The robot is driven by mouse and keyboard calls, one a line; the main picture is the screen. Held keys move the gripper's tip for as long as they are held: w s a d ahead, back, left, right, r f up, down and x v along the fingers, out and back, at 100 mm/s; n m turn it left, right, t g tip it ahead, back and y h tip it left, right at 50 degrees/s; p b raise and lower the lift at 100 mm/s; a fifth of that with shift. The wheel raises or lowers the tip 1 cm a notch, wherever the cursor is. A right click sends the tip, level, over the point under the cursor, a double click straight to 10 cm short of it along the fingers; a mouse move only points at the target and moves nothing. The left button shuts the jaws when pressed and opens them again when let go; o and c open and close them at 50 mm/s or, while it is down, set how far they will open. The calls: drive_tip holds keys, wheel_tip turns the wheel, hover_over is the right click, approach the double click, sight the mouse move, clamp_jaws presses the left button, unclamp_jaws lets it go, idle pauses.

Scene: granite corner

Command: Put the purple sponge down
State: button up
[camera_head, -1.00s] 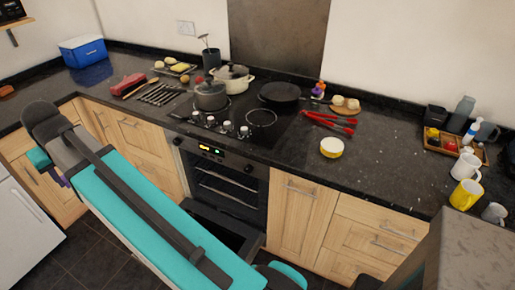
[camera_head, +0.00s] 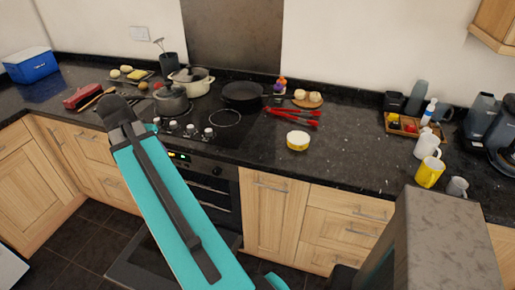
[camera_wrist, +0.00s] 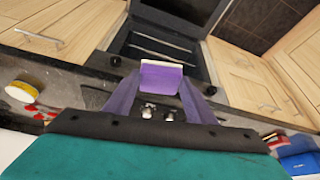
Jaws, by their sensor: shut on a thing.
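The purple sponge (camera_wrist: 162,77), a block with a pale edge, sits between the purple fingers of my gripper (camera_wrist: 160,88) in the wrist view. My gripper is shut on it. The sponge appears held in the air, with the stove knobs and oven front beyond it. In the head view, my teal arm covers the gripper and the sponge, so neither can be made out there.
The dark counter (camera_head: 345,150) has free room right of the yellow-sided round tub (camera_head: 298,140). Red tongs (camera_head: 292,115), a black pan (camera_head: 243,93) and pots stand behind. A yellow mug (camera_head: 430,172) stands at right. The oven door (camera_head: 160,265) hangs open.

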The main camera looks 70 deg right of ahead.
drive_tip(key=s+d+f+m+g+b, duration=0.1)
drive_tip(key=s+d+m, duration=0.4)
drive_tip(key=s, duration=0.6)
drive_tip(key=s+d+f+m+g+b, duration=0.1)
drive_tip(key=s+d+f+m+g, duration=0.2)
drive_tip(key=s+d+m, duration=0.3)
drive_tip(key=s+d, duration=0.4)
drive_tip(key=s, duration=0.2)
drive_tip(key=shift+s+y, duration=0.25)
drive_tip(key=shift+y, duration=0.15)
drive_tip(key=shift+d+r, duration=0.1)
drive_tip(key=s+d+p, duration=0.1)
drive_tip(key=d, duration=0.4)
drive_tip(key=s+d+f+p, duration=0.1)
drive_tip(key=d+p, duration=0.1)
drive_tip(key=d, duration=0.3)
drive_tip(key=s+d+p, duration=0.1)
drive_tip(key=d+p, duration=0.1)
drive_tip(key=d, duration=0.3)
drive_tip(key=shift+d+f, duration=0.2)
drive_tip(key=shift+f, duration=0.05)
drive_tip(key=shift+s+d, duration=0.1)
drive_tip(key=shift+f, duration=0.15)
drive_tip(key=shift+f+p, duration=0.9)
drive_tip(key=shift+f, duration=0.75)
drive_tip(key=shift+f, duration=0.15)
